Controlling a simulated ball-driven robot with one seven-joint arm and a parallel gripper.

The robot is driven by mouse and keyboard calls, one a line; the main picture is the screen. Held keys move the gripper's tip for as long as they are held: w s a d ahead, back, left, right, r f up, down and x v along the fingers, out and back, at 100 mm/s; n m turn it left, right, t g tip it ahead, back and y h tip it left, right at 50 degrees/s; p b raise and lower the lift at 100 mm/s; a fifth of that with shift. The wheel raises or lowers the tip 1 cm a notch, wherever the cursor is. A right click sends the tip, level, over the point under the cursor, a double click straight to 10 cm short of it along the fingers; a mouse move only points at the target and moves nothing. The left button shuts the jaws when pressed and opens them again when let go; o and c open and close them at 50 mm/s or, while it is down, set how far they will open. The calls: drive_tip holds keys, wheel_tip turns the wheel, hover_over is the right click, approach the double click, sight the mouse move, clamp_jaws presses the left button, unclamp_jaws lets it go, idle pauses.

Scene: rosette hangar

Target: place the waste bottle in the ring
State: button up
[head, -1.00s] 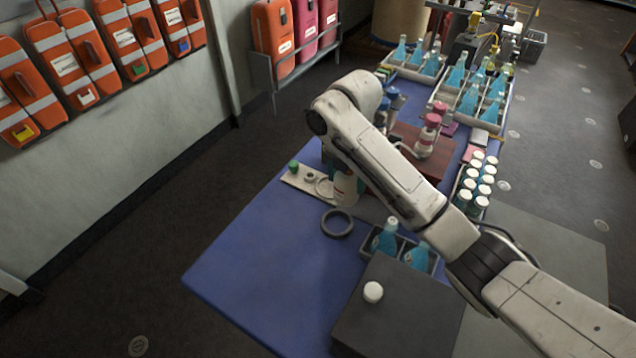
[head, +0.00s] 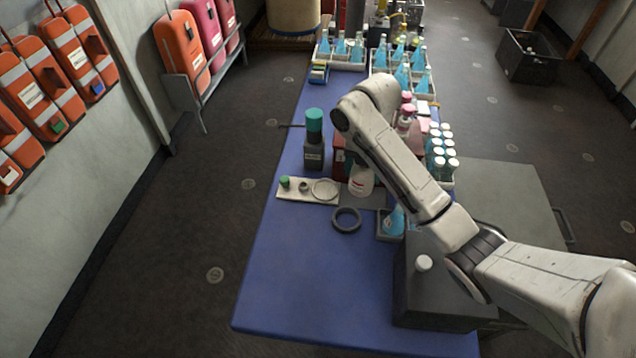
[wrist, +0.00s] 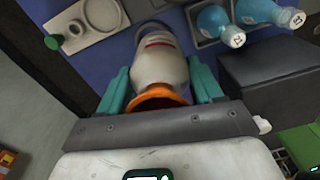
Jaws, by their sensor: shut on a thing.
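The waste bottle appears to be the white bottle with a red label and an orange collar (wrist: 160,68), in the wrist view. My gripper (wrist: 160,84) is shut on it, with one teal finger on each side. In the head view the white bottle (head: 361,182) shows just under my arm, which hides the gripper. A dark grey ring (head: 346,229) lies flat on the blue table, nearer than the bottle in the picture and apart from it. In the wrist view part of the ring (wrist: 138,36) shows beyond the bottle, which hides the rest.
A pale tray (head: 303,198) with a green cap and round recesses lies left of the bottle. A dark bottle with a teal top (head: 314,130) stands behind it. Blue bottles (head: 394,222) and a dark box (head: 410,290) are at the right. The table's front left is clear.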

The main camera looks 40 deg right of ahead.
drive_tip(key=shift+w+f+b, duration=3.25)
drive_tip(key=shift+w+f, duration=3)
drive_tip(key=o, duration=1.1)
drive_tip(key=shift+f, duration=0.1)
wheel_tip(320, 180, up, 12)
drive_tip(key=shift+a+r, duration=0.1)
drive_tip(key=shift+r, duration=0.05)
